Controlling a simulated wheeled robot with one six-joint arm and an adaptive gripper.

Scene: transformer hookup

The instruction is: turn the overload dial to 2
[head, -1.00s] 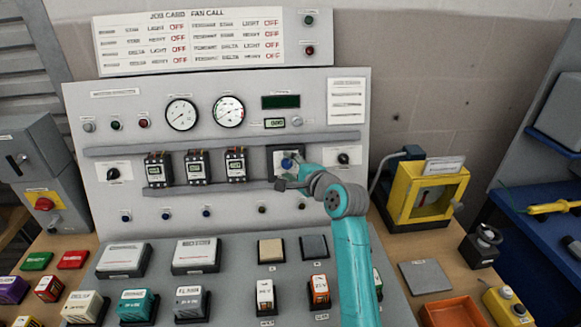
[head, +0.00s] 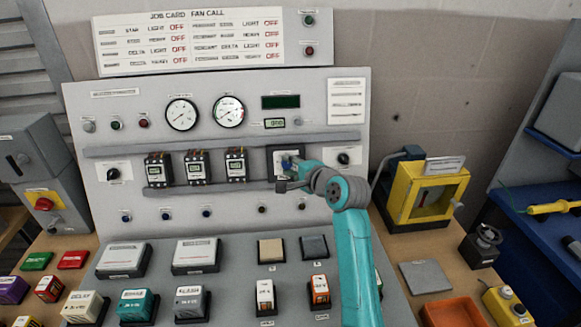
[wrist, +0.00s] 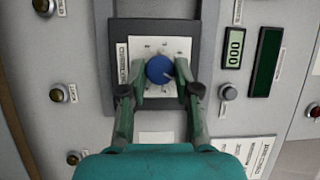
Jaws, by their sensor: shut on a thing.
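The overload dial is a blue round knob (wrist: 159,69) on a white scale plate with small marks, set in a dark square frame (wrist: 207,27) in the wrist view. The marks are too small to read, and I cannot tell where the dial points. My gripper (wrist: 160,72) has one finger on each side of the knob and is shut on it. In the head view my gripper (head: 289,174) is at the dark-framed unit (head: 273,153) on the upright panel, and it covers most of the dial.
Left of the dial stand several black-and-white contactors (head: 236,165) between grey rails. A black rotary knob (head: 343,158) is to its right. Small displays (wrist: 233,48) lie near the gripper in the wrist view. A yellow box (head: 426,195) stands right of the panel.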

